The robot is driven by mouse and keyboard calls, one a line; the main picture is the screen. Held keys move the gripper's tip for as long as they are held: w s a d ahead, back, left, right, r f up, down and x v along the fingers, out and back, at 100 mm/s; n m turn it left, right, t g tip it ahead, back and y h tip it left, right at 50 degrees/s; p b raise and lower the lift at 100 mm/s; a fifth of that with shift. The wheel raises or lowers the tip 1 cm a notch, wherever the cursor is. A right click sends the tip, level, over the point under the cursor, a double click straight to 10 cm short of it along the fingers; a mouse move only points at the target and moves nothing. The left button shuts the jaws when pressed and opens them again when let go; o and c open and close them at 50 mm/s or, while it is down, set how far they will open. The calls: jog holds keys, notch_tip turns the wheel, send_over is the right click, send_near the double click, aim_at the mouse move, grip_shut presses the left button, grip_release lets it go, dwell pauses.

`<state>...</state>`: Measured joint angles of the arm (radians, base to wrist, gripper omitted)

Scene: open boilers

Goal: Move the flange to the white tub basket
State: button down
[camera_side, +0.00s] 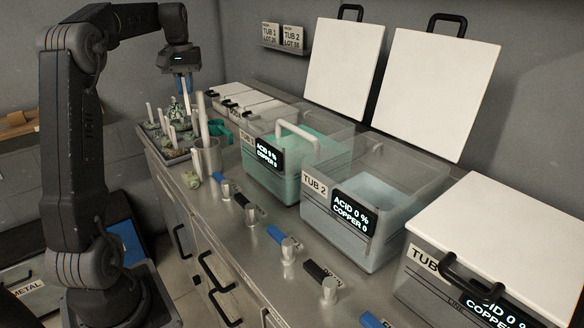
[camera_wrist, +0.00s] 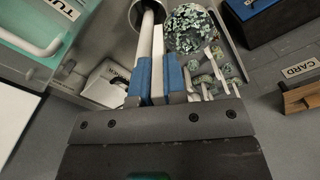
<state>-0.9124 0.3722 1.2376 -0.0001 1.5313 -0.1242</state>
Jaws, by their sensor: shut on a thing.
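My gripper (camera_side: 182,82) is high over the left end of the bench, pointing down. In the wrist view its blue fingers (camera_wrist: 157,82) are shut on a white stem. A speckled green-and-white round flange (camera_wrist: 192,28) shows just beyond the fingers, seemingly on that stem. In the side view, the flange (camera_side: 178,109) hangs below the gripper, partly lost among the stems behind. A white basket handle (camera_side: 297,137) stands in the open left tub (camera_side: 272,187) with green liquid; the basket's body is hidden. The handle also shows in the wrist view (camera_wrist: 30,48).
Below my gripper is a tray of speckled parts with white stems (camera_side: 152,124). A metal beaker (camera_side: 206,158) with white rods stands beside it. Open Tub 2 (camera_side: 372,235) is right of the left tub. A white-lidded tub (camera_side: 500,235) is nearest. Taps line the bench front.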

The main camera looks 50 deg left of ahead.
jog(key=d+f+m, duration=0.3)
jog(key=d+m, duration=0.1)
jog(key=d, duration=0.2)
jog(key=w+d+r+n, duration=0.1)
jog(key=w+n, duration=0.2)
jog(key=n, duration=0.2)
jog(key=w+d+n, duration=0.1)
jog(key=w+n, duration=0.3)
jog(key=n, duration=0.1)
jog(key=w+d+r+n, duration=0.1)
jog(key=w+d+n, duration=0.1)
jog(key=n, duration=0.3)
jog(key=shift+w+r, duration=0.3)
jog(key=shift+w, duration=0.45)
jog(key=w+d+r+n, duration=0.1)
jog(key=w+d+n, duration=0.55)
jog(key=n, duration=0.65)
jog(key=f, duration=1.2)
jog(key=w+f, duration=0.1)
jog(key=f, duration=0.4)
jog(key=shift+a+f, duration=0.35)
jog(key=shift+f, duration=0.05)
jog(key=shift+f, duration=0.15)
jog(key=c, duration=1.2)
grip_release()
jog(key=shift+s, duration=0.1)
